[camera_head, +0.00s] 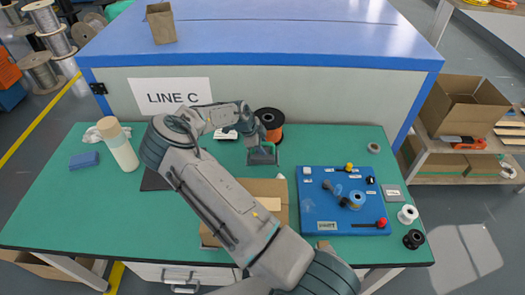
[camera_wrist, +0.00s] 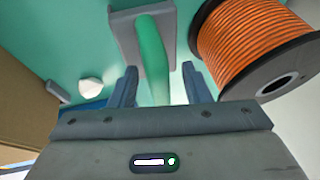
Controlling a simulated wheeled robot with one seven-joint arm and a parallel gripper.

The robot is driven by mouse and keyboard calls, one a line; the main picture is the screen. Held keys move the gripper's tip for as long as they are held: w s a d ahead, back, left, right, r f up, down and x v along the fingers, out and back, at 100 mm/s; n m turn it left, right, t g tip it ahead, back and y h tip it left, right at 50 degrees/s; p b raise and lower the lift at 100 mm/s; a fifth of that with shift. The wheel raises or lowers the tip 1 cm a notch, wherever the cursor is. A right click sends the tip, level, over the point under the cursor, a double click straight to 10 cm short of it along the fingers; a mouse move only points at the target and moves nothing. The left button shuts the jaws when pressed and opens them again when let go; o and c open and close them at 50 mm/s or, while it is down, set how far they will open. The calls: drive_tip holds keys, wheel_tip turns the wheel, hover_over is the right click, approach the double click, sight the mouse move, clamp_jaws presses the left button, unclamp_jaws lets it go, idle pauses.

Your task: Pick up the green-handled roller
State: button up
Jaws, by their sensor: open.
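The green-handled roller shows in the wrist view as a green handle (camera_wrist: 153,52) in front of a grey, flat-looking part (camera_wrist: 126,28). My gripper (camera_wrist: 160,76) is open, with one finger on each side of the green handle and visible gaps on both sides. The handle's near end is hidden behind the gripper body. In the head view, my gripper (camera_head: 258,143) is over the back middle of the green table; a dark grey part (camera_head: 262,158) shows just below it, and the handle is hard to make out there.
A spool of orange cable (camera_head: 270,124) stands close to the right of my gripper; it also shows in the wrist view (camera_wrist: 250,42). A cardboard box (camera_head: 282,188) lies in front. A blue board (camera_head: 312,212) is at right, a bottle (camera_head: 122,152) at left.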

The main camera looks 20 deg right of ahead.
clamp_jaws()
drive_tip(key=shift+r, duration=0.15)
